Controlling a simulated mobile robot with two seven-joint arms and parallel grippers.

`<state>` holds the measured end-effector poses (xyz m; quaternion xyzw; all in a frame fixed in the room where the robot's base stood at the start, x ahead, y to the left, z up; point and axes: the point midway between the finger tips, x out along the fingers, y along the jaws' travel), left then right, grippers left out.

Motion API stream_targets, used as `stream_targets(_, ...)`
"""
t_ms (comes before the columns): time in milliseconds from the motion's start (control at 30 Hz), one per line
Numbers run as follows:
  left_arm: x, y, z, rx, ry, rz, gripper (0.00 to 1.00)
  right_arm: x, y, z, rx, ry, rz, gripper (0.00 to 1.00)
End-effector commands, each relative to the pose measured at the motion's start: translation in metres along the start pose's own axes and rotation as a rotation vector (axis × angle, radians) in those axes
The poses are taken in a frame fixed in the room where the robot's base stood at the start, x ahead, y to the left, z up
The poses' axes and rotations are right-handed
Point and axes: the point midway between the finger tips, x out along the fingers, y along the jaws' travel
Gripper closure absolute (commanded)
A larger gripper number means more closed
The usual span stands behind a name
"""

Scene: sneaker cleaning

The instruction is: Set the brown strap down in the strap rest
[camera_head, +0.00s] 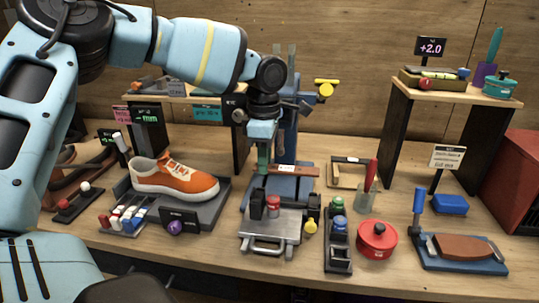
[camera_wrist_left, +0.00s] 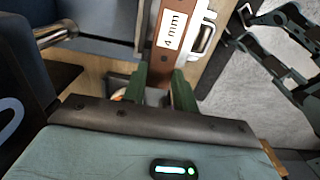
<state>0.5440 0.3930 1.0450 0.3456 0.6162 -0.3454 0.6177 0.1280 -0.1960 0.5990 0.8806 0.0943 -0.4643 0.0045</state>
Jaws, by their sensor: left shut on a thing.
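The brown strap (camera_head: 293,170) with a white label lies level above the blue and metal press stand in the middle of the bench. I cannot tell for sure which fixture is the strap rest. A light wooden frame (camera_head: 334,174) stands just right of the strap. My right gripper is not in view.
An orange sneaker (camera_head: 178,178) sits on a grey tray at left. A metal plate (camera_head: 268,233) with a red-topped jar lies in front. A red pot (camera_head: 377,239), a bottle rack (camera_head: 339,250) and a blue board (camera_head: 462,262) with a brown piece stand to the right.

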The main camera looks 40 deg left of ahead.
Motion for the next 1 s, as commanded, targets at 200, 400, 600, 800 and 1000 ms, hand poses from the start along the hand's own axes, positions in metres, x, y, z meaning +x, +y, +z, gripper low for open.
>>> stream_targets(200, 0.0, 0.0, 0.0, 0.0, 0.0, 0.0, 0.94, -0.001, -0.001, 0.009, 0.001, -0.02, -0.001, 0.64)
stream_targets(400, 0.005, 0.0, 0.001, 0.001, 0.002, -0.003, 0.94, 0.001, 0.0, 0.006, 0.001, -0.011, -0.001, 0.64)
stream_targets(600, 0.019, 0.0, 0.001, 0.001, 0.003, -0.005, 0.94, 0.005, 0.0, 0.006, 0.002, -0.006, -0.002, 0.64)
stream_targets(800, 0.037, 0.0, 0.001, 0.0, 0.002, -0.004, 0.94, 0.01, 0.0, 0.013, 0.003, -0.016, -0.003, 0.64)
stream_targets(1000, 0.052, 0.0, 0.001, 0.001, 0.003, -0.004, 0.94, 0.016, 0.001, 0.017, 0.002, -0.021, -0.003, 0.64)
